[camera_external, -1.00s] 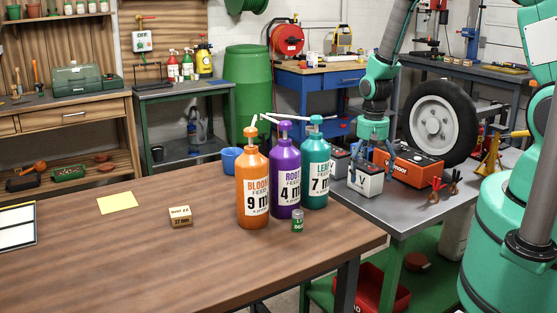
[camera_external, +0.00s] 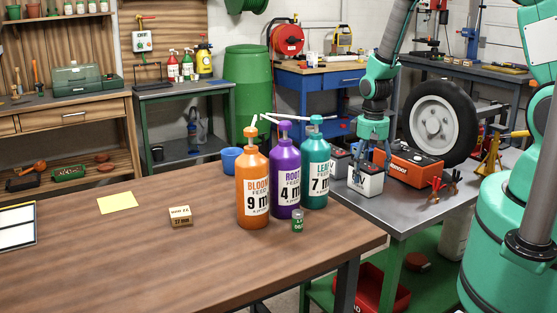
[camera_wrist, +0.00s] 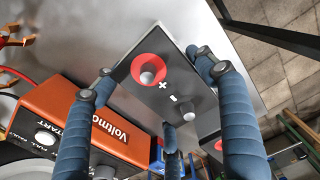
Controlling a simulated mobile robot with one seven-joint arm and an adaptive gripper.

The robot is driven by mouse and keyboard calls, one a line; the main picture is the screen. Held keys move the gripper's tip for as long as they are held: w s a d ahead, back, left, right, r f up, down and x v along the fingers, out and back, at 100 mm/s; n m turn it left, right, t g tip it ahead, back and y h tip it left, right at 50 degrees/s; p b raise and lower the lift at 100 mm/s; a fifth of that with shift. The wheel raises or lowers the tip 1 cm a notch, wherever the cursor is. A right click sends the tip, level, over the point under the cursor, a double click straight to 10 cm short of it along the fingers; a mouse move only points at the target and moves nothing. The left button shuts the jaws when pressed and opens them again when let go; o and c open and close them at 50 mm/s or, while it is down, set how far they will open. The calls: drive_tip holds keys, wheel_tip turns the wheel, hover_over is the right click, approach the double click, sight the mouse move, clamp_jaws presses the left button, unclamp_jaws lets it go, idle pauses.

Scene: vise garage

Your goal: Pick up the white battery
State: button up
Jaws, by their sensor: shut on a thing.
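The white battery (camera_external: 366,184) with a dark top sits on the grey metal workbench (camera_external: 402,215), just left of an orange box. In the wrist view its dark top (camera_wrist: 160,88) shows a red-ringed plus terminal and a minus terminal. My gripper (camera_external: 370,162) is over the battery from above, with its blue padded fingers shut on the battery. The fingers also show around the battery in the wrist view (camera_wrist: 160,85). The lower finger contact is partly hidden in the external view.
An orange Voltmo-labelled box (camera_external: 412,168) stands close at the right. Another battery (camera_external: 339,163) is close behind at the left. A wheel (camera_external: 440,124), red and black clamps (camera_external: 438,189) and a yellow jack stand (camera_external: 490,157) are farther right. Bottles (camera_external: 315,165) stand on the wooden table at left.

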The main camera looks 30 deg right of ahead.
sight(369, 164)
drive_tip(key=shift+w+r+p, duration=0.1)
drive_tip(key=shift+r+p, duration=0.35)
drive_tip(key=shift+r, duration=1.3)
drive_tip(key=s+a+r+p, duration=0.1)
drive_tip(key=s+p, duration=0.1)
drive_tip(key=s, duration=1.4)
drive_tip(key=shift+r, duration=0.25)
